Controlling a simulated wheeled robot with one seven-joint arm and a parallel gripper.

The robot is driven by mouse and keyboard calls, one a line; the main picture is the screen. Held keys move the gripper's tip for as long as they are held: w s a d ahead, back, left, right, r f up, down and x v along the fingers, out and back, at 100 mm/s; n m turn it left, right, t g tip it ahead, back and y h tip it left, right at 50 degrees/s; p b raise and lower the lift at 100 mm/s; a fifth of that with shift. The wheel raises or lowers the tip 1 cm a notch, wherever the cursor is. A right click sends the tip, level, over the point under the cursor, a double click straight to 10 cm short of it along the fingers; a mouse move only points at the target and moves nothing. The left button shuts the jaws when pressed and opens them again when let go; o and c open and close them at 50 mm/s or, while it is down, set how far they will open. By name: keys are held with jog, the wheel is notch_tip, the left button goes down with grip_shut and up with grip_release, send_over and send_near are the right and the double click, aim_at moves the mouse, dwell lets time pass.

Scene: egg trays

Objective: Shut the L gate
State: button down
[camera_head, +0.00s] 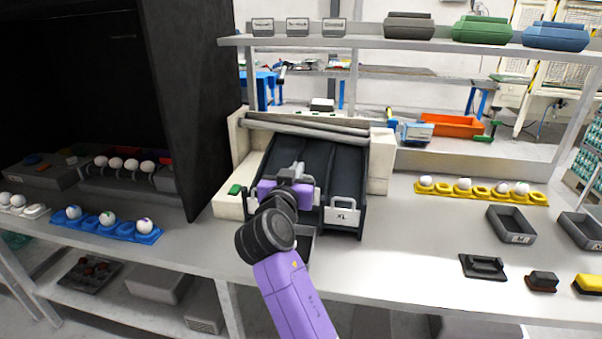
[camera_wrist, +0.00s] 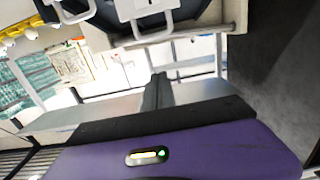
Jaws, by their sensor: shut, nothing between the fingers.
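The sorter (camera_head: 380,165) has dark sloping lanes. The gate marked XL (camera_head: 342,216) stands across the low end of the right lane. My gripper (camera_head: 297,169) is shut and empty, over the lanes left of the XL gate. Its purple body hides much of the lane ends. Pale gate edges (camera_head: 308,181) show beside it, with their label hidden. In the wrist view, my shut dark fingers (camera_wrist: 158,88) have nothing between them. A pale gate plate with a grey handle (camera_wrist: 142,9) is at the top edge, apart from them; it appears to be the L gate, but no letter is readable.
A blue egg tray (camera_head: 105,226) lies left and a yellow one (camera_head: 482,190) right. A tall black cabinet (camera_head: 200,90) rises at left. A shelf (camera_head: 350,42) crosses above the sorter.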

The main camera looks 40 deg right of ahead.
jog(key=w+d+f+p, duration=0.1)
jog(key=w+d+f, duration=0.2)
jog(key=d+f, duration=0.1)
dwell(0.3)
jog(key=shift+f, duration=0.15)
notch_tip(320, 180, down, 7)
jog(key=b, duration=0.8)
jog(key=shift+b, duration=0.3)
jog(key=shift+f, duration=0.1)
